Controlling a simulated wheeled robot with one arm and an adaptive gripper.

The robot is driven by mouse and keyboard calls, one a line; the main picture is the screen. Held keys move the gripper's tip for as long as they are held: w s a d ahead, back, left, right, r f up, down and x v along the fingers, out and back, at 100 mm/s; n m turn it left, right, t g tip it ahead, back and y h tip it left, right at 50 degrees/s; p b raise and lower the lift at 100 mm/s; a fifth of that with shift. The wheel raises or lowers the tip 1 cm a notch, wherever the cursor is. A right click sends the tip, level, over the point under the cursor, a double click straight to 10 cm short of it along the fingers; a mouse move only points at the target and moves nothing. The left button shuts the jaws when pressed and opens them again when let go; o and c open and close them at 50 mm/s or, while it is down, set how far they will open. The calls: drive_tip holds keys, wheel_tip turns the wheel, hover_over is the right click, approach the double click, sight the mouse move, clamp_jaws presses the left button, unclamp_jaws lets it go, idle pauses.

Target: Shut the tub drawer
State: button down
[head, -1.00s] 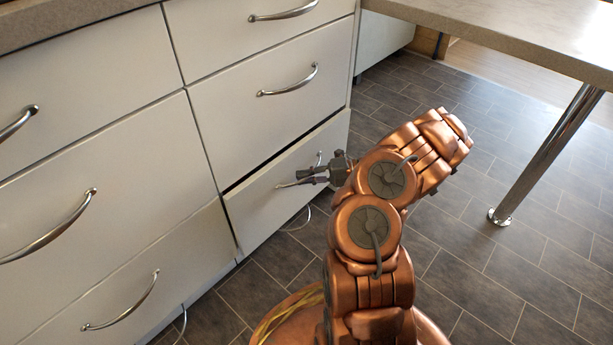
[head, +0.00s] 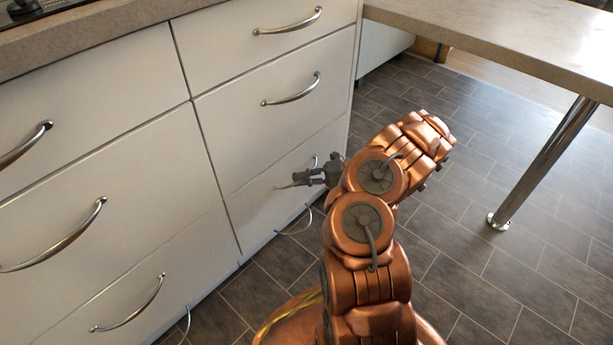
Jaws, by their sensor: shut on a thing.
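The drawer (head: 255,205) is the third front down in the right column of white cabinets. Its front looks flush with the front above, and only a thin seam shows along its top edge. My gripper (head: 299,180) is at its curved metal handle (head: 285,186), shut on it. Part of the handle is hidden behind the gripper. The drawer's inside is not visible.
Other white fronts with metal handles (head: 290,90) fill the wall above and to the left. A worktop (head: 520,40) on a chrome leg (head: 545,165) stands at the right. Dark tiled floor (head: 470,285) is clear between them.

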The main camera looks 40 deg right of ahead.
drive_tip(key=shift+w+a, duration=0.1)
drive_tip(key=shift+w, duration=0.15)
drive_tip(key=c, duration=1.2)
unclamp_jaws()
drive_tip(key=v, duration=1.2)
